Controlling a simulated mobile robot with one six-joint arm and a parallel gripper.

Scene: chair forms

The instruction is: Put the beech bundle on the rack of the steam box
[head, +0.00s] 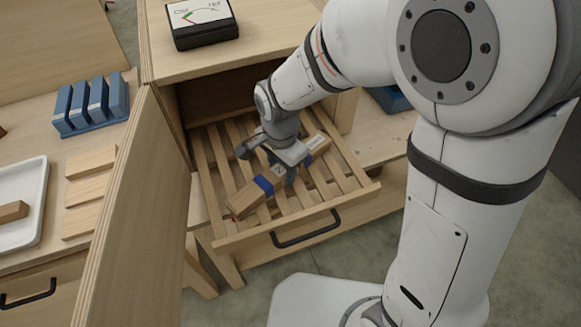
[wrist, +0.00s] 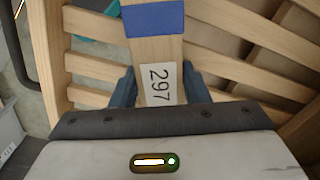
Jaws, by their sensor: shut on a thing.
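The beech bundle (head: 248,197) is a long pale wood piece with blue bands. It lies diagonally over the slats of the pulled-out rack (head: 222,158) of the steam box (head: 285,55). My gripper (head: 290,172) is shut around the middle of the bundle, from above. In the wrist view the bundle (wrist: 152,55) shows a blue band and a label reading 297, with the gripper's fingers (wrist: 155,88) on both sides. The bundle looks on or just above the slats; I cannot tell if it touches them.
The steam box's open door (head: 135,200) stands left of the rack. A gauge (head: 202,20) sits on top of the box. On the left bench are blue clamp blocks (head: 92,103), loose wood blocks (head: 90,190) and a white tray (head: 22,200).

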